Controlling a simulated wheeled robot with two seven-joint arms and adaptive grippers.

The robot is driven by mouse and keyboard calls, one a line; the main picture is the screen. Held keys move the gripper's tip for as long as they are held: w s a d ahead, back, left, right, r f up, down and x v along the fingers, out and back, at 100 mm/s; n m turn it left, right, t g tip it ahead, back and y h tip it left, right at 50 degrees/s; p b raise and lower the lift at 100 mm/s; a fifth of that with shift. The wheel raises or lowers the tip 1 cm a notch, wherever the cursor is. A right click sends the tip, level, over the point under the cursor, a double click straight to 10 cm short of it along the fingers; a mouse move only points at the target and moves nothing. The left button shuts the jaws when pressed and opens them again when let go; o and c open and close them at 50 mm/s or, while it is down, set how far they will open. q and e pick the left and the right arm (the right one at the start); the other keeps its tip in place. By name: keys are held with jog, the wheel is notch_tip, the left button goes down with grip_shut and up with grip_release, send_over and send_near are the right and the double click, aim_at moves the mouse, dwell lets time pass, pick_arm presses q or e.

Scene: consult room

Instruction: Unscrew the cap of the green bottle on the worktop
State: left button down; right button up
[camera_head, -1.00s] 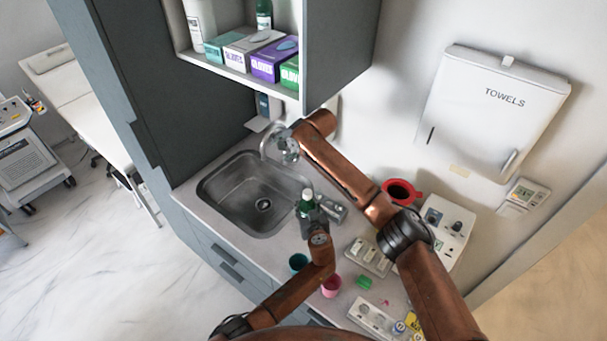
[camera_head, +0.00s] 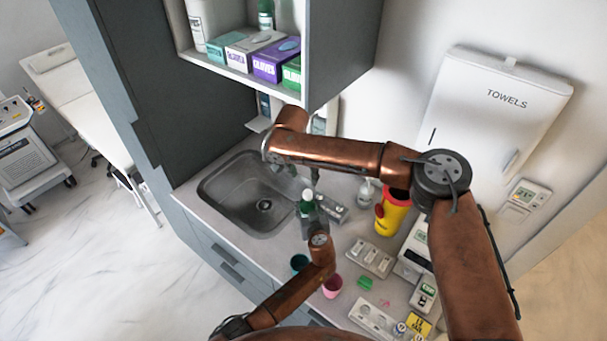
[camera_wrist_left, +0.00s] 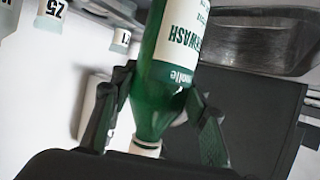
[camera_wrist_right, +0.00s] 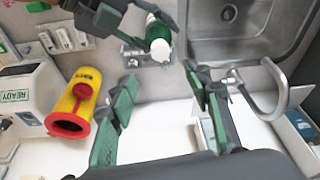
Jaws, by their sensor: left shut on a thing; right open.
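The green bottle (camera_head: 307,208) with its white cap (camera_head: 307,194) stands at the right edge of the sink. My left gripper (camera_wrist_left: 160,115) is shut on the bottle, with a finger on either side of its shoulder near the cap (camera_wrist_left: 145,148). The label shows in the left wrist view. My right gripper (camera_wrist_right: 160,90) is open and empty. In the right wrist view the bottle (camera_wrist_right: 152,22) and its cap (camera_wrist_right: 160,50) are beyond the fingertips, apart from them. In the head view the right gripper (camera_head: 314,178) is partly hidden by its arm, just above the cap.
The sink (camera_head: 232,185) and tap (camera_wrist_right: 270,100) lie beside the bottle. A yellow container with a red lid (camera_head: 392,212), a switch block (camera_head: 370,257), a teal cup (camera_head: 299,262) and a pink cup (camera_head: 332,287) are on the worktop (camera_head: 345,237). A cabinet (camera_head: 340,60) hangs above.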

aim_at(309, 193)
jog(key=x, duration=1.1)
jog(key=shift+d+f, duration=0.2)
jog(key=shift+f, duration=0.2)
grip_shut()
